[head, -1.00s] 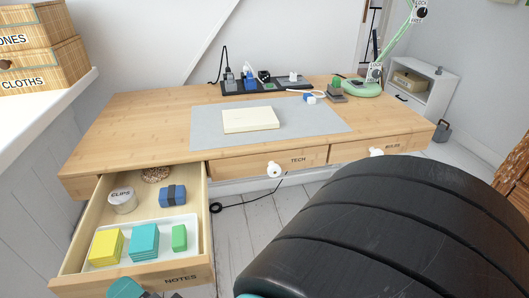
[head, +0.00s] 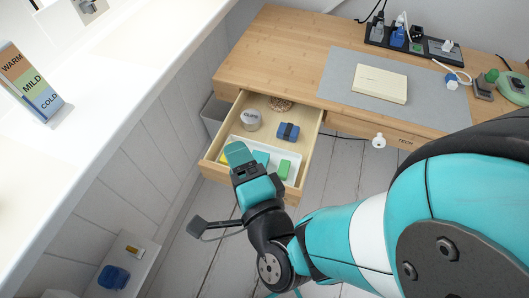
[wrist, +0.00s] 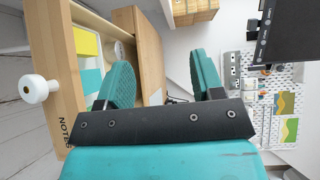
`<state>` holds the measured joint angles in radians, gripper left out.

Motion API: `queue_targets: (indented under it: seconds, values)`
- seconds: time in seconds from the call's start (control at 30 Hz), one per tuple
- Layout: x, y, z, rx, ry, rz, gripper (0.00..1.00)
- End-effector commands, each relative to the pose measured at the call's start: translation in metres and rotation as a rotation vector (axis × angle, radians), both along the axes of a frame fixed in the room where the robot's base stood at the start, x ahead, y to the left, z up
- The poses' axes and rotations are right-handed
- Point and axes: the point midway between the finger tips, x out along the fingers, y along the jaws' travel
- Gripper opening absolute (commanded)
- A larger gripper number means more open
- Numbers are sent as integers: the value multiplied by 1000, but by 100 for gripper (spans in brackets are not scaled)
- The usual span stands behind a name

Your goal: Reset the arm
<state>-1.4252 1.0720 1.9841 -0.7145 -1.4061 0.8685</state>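My gripper shows in the wrist view (wrist: 160,85) with its two teal fingers well apart and nothing between them. In the head view my teal and black arm reaches in from the lower right, and my gripper (head: 238,158) is over the front of the open drawer (head: 296,172). The fingers partly hide the drawer's front and the white tray inside it. I cannot tell from the head view how high above the drawer the gripper is.
The drawer holds a tin (head: 250,120), a blue block (head: 288,131) and a green block (head: 284,168). A notebook (head: 380,82) lies on the grey mat (head: 337,75) on the desk (head: 265,50). A white ledge (head: 120,75) runs along the left with a card stand (head: 33,82).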

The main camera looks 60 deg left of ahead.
Motion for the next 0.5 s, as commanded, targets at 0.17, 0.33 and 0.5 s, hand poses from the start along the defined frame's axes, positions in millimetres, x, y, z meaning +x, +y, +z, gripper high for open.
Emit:
queue_targets:
  seconds: [0.17,0.33,0.5]
  values:
    - [-2,11,43,49,-8,11,62]
    - [2,15,34,39,-9,13,62]
    - [2,13,35,41,-10,11,62]
